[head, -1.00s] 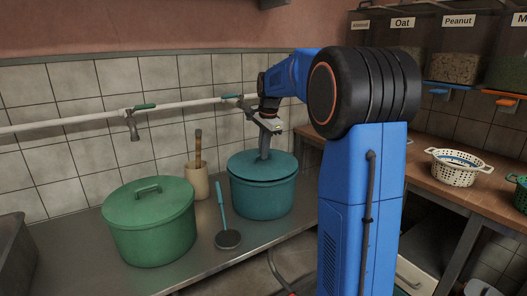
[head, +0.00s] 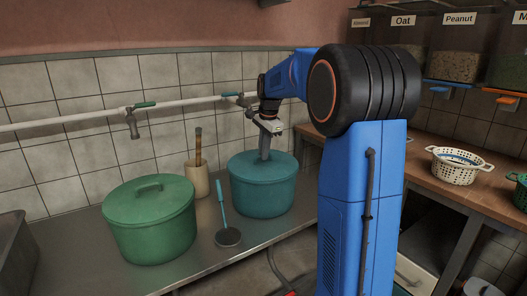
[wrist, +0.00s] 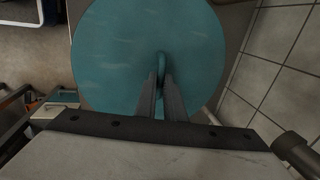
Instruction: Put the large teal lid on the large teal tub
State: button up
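The large teal lid (head: 246,167) lies level on top of the large teal tub (head: 262,197), its rim appearing to meet the tub's rim all round the visible side. In the wrist view the lid (wrist: 110,60) fills the upper middle and hides the tub. My gripper (head: 264,155) points straight down over the lid. In the wrist view my gripper (wrist: 162,80) has its two fingers close on either side of the lid's upright handle (wrist: 161,62), apparently pinching it. The finger contact is small and dark.
A green lidded tub (head: 152,228) stands to the left on the metal counter (head: 205,262). A ladle (head: 228,236) lies between the tubs, and a tan holder (head: 197,180) stands behind. A pipe with taps (head: 132,122) runs along the tiled wall behind.

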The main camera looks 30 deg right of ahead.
aim_at(268, 166)
jog(key=o, duration=0.4)
jog(key=shift+r, duration=0.1)
jog(key=s+r, duration=0.1)
jog(key=r, duration=0.4)
jog(key=s+r, duration=0.1)
jog(key=r, duration=0.5)
jog(key=s+r, duration=0.1)
jog(key=r, duration=0.5)
jog(key=shift+s, duration=0.15)
jog(key=shift+s, duration=0.1)
jog(key=s+a+f+n+t, duration=0.1)
jog(key=s+a+f+n, duration=0.35)
jog(key=s, duration=0.45)
jog(key=s+a+f+n, duration=0.4)
jog(key=s+a+f, duration=0.2)
jog(key=s, duration=0.3)
jog(key=s+a+f+n+t, duration=0.1)
jog(key=s+a+f+n, duration=0.45)
jog(key=s, duration=0.35)
jog(key=s+a+f+n, duration=0.1)
jog(key=s+f, duration=0.2)
jog(key=s+f+n, duration=0.1)
jog(key=s+f, duration=0.2)
jog(key=s+a+f+n, duration=0.1)
jog(key=s+f, duration=0.2)
jog(key=shift+a+f+n+t, duration=0.3)
jog(key=shift+f, duration=0.05)
